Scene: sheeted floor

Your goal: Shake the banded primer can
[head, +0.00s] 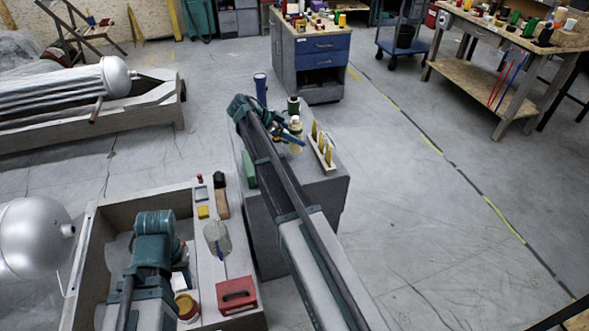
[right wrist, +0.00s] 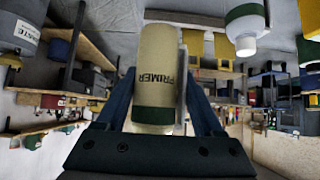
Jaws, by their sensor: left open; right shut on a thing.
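The banded primer can (right wrist: 155,70) fills the middle of the right wrist view, which is upside down. It is cream, marked PRIMER, with a dark green band close to my palm. My right gripper (right wrist: 165,110) is shut on it, one finger on each side. In the head view the cream can (head: 295,128) is at the end of my right arm, over the grey cabinet; I cannot tell whether it touches the top. My left gripper (head: 155,225) is open above the lower-left box, its fingertips mostly hidden.
A dark green container (head: 293,104) and a blue one (head: 260,84) stand behind the can. A rack with yellow pieces (head: 322,148) is close on the right. The box ledge (head: 208,262) holds small items and a red case (head: 237,295). The floor on the right is clear.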

